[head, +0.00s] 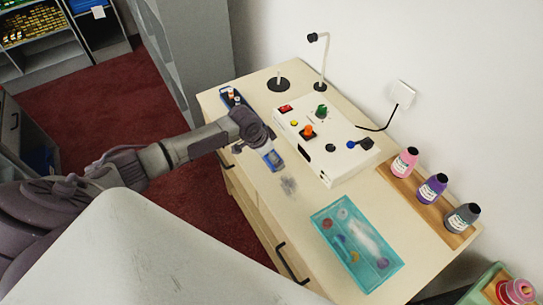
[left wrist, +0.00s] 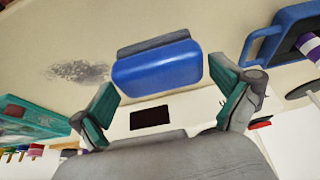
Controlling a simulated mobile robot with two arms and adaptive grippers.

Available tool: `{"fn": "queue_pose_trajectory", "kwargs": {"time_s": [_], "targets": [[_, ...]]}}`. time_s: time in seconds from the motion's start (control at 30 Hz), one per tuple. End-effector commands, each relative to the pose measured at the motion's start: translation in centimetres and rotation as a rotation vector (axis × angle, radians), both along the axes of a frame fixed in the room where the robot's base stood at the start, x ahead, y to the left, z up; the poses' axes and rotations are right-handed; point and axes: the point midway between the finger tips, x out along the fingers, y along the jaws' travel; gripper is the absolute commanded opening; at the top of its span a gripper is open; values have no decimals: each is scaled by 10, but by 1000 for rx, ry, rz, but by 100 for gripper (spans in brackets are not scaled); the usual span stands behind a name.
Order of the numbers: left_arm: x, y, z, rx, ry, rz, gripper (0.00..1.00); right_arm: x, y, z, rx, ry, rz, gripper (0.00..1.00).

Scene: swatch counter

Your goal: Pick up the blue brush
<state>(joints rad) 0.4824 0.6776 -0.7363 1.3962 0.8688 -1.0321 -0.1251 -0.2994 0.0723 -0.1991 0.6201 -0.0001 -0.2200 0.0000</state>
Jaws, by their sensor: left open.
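The blue brush (left wrist: 158,68) lies on the pale counter, with a blue back and a grey strip along one long edge. In the head view its blue end (head: 273,160) shows just beyond my left gripper (head: 262,145), which hides the rest. In the left wrist view my left gripper (left wrist: 170,98) is open, its two teal-padded fingers spread toward the brush's two ends. Nothing is held between them. The brush sits just ahead of the fingertips; whether they touch it I cannot tell. My right gripper is not in view.
A white control box (head: 330,150) with knobs stands close beside my left gripper. A grey smudge (head: 288,186) marks the counter near the brush. A teal tray (head: 368,275), a wooden stand (head: 400,186) with bottles and a blue caddy (head: 226,98) are also on the counter.

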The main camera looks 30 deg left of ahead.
Motion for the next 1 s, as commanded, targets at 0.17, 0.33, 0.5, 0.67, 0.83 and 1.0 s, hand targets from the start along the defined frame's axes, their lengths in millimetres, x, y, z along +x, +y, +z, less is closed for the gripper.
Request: {"fn": "queue_pose_trajectory", "kwargs": {"time_s": [0.17, 0.33, 0.5, 0.67, 0.83, 1.0], "targets": [[1, 0, -3, 1, -2, -1, 100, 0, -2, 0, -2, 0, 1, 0], [1, 0, -3, 1, -2, -1, 85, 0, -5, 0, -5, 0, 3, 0], [1, 0, -2, 1, 0, 0, 57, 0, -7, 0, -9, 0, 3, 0], [1, 0, -2, 0, -1, 0, 56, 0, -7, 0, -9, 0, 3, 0], [1, 0, 1, 0, -1, 0, 56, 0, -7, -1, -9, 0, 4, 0], [2, 0, 16, 1, -5, -1, 56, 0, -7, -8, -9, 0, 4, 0]]}}
